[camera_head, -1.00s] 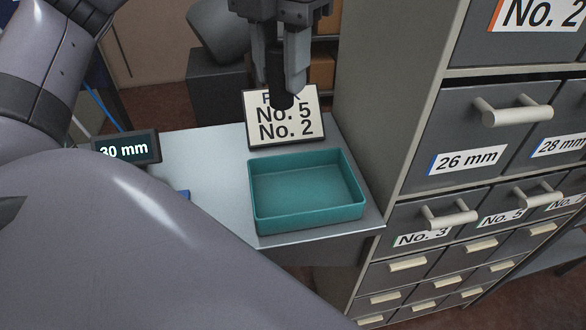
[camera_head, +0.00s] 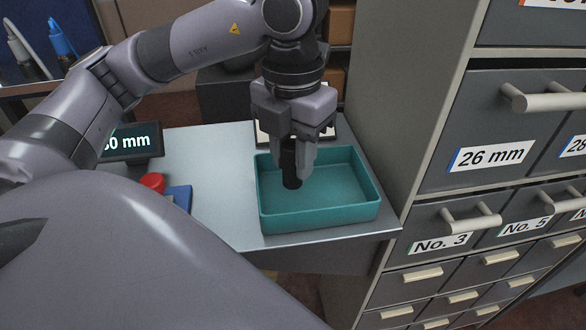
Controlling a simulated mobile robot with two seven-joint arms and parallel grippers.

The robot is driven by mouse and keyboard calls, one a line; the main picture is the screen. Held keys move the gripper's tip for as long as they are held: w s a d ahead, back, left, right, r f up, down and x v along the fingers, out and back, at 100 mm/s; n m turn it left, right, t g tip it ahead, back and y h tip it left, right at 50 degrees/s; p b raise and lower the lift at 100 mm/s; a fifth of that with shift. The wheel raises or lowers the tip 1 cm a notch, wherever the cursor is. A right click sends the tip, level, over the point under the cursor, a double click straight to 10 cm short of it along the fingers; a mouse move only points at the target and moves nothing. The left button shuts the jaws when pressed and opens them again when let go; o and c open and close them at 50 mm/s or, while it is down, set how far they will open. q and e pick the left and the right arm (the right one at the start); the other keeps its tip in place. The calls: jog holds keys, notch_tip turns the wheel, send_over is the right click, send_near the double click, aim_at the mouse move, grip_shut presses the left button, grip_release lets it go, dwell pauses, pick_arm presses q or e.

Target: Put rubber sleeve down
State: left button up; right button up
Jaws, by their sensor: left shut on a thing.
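A black rubber sleeve (camera_head: 291,174) is held upright between the fingers of my left gripper (camera_head: 293,158). The gripper points down and is shut on it. The sleeve hangs over the teal tray (camera_head: 318,221), in its left rear part. I cannot tell whether its lower end touches the tray floor. The rest of the tray looks empty. My right gripper is not in view.
The tray stands on a light grey table (camera_head: 222,190). A display (camera_head: 130,143) and a red knob (camera_head: 153,182) by a blue block (camera_head: 180,197) are to its left. A grey drawer cabinet (camera_head: 440,180) rises close on the right. My left gripper mostly covers the pick sign behind the tray.

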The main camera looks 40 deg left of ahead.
aim_at(293, 171)
pick_arm(q)
notch_tip(293, 171, down, 3)
jog(key=shift+r, duration=0.1)
jog(key=shift+f, duration=0.2)
jog(key=o, duration=1.1)
jog(key=shift+c, duration=0.2)
